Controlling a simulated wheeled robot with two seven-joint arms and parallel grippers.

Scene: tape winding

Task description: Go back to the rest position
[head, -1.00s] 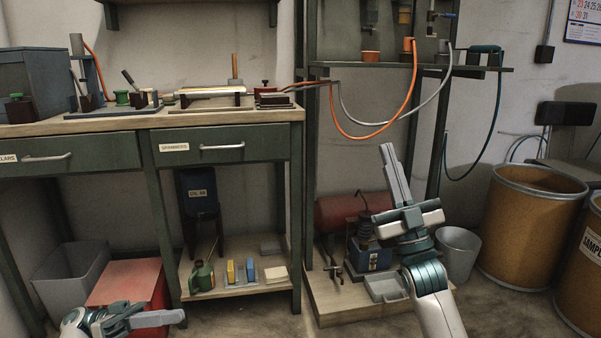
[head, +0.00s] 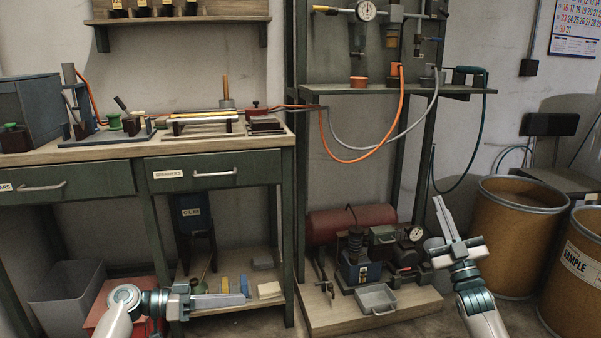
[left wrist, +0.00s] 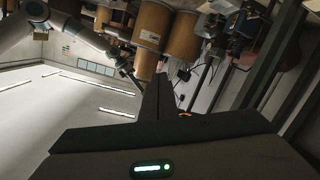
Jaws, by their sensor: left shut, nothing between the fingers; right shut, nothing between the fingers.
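My left gripper (head: 218,299) is low at the left in the head view, in front of the bench's lower shelf, with its fingers pointing right. It is shut and empty. In the left wrist view its dark fingers (left wrist: 155,98) lie together. My right gripper (head: 443,215) is low at the right in the head view, in front of the pump stand and the brown drum. Its fingers point up and are shut with nothing between them.
The workbench (head: 80,150) with drawers stands at left. A green rack (head: 400,90) with hoses and a gauge is in the middle. Brown drums (head: 515,235) stand at right. A grey bin (head: 65,295) and a red box (head: 110,318) are at lower left.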

